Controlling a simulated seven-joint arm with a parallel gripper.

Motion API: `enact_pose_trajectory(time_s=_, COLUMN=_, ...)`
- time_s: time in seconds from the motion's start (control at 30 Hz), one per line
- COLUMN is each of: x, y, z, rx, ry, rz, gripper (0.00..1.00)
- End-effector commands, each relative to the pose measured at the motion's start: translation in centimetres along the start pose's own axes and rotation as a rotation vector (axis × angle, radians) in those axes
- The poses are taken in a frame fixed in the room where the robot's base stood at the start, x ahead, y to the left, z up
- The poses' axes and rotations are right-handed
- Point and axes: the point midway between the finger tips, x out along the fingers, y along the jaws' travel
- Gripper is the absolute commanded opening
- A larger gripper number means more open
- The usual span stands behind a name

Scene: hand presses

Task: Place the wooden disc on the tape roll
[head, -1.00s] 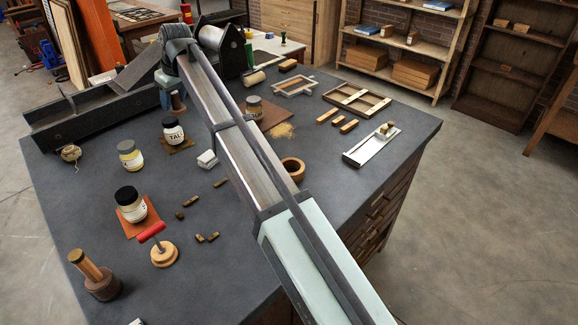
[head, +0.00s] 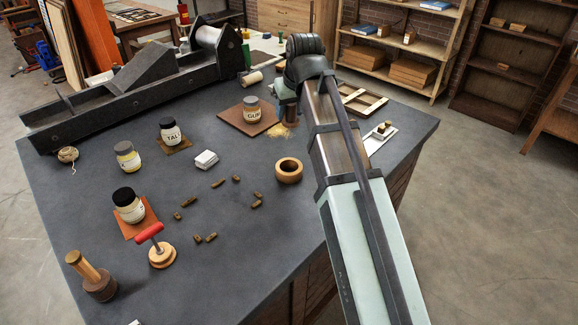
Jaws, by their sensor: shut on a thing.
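The tape roll (head: 289,179), a thick brown ring with an open top, lies flat near the middle right of the dark worktop. My gripper (head: 287,114) is low over the worktop, beyond the roll and a little above it in the picture. It is shut on a small brown thing, seemingly the wooden disc, which is mostly hidden by the gripper and wrist. No wooden disc shows clearly elsewhere on the worktop. Nothing is seen on top of the roll.
A labelled jar (head: 252,109) on a brown mat stands just left of my gripper. A red-handled tool (head: 160,249) stands at the front. My arm covers the worktop's right side.

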Motion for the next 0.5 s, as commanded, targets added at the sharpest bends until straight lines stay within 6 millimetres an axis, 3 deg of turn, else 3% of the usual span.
enact_pose_trajectory(time_s=0.03, x=0.1, y=0.1, z=2.0, rx=0.051, ry=0.0, rz=0.022, gripper=0.17)
enact_pose_trajectory(time_s=0.1, x=0.1, y=0.4, z=2.7, rx=0.125, ry=0.0, rz=0.052, gripper=0.17)
enact_pose_trajectory(time_s=0.5, x=0.3, y=0.8, z=3.1, rx=0.332, ry=-0.001, rz=0.138, gripper=0.17)
